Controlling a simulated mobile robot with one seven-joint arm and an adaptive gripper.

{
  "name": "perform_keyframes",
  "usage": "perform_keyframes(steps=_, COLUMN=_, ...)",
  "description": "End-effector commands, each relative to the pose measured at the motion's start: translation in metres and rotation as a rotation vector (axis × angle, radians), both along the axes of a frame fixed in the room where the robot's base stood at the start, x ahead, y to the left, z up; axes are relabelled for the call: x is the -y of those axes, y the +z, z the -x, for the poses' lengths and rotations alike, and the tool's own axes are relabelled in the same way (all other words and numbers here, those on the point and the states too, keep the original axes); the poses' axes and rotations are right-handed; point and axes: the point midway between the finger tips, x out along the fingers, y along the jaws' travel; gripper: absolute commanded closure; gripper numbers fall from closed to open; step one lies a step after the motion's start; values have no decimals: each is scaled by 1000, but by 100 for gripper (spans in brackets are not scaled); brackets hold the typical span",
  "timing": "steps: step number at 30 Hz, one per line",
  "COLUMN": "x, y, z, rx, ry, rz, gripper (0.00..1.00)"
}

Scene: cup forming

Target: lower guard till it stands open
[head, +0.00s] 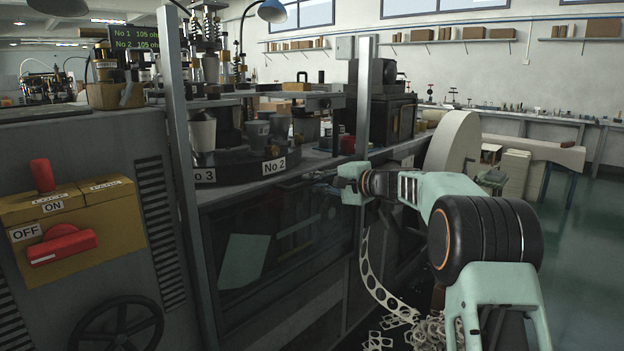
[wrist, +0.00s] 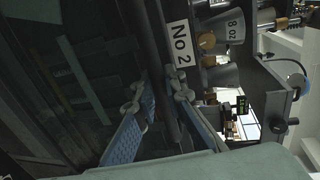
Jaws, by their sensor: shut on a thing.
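The guard (head: 272,238) is a dark see-through panel between two upright grey posts on the machine's front. In the head view its top edge lies low, about level with the bench edge, and the space above it is open to the cups and tooling. My gripper (head: 322,182) is at the guard's top edge, near the right post. In the wrist view my gripper (wrist: 157,95) has its blue-padded fingers on either side of a dark bar along the guard's edge, shut on it. The guard's glass (wrist: 85,75) fills the left of that view. The exact contact is dark.
A turntable with a No 2 label (head: 274,166) and cups (head: 203,133) stands behind the guard. A yellow switch box (head: 70,215) and a handwheel (head: 117,325) are at left. A punched paper strip (head: 372,265) and scrap (head: 430,330) lie below my arm. Open floor is at right.

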Motion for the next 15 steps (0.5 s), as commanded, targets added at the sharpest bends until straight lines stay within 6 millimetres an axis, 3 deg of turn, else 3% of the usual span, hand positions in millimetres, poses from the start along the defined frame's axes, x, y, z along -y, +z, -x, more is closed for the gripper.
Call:
perform_keyframes(steps=12, x=1, y=-4, z=-2, rx=-3, ry=0, rz=2, gripper=100)
perform_keyframes(steps=13, x=1, y=-4, z=-2, rx=-3, ry=0, rz=2, gripper=88)
perform_keyframes(steps=15, x=1, y=-3, z=-2, rx=-2, ry=0, rz=1, gripper=80)
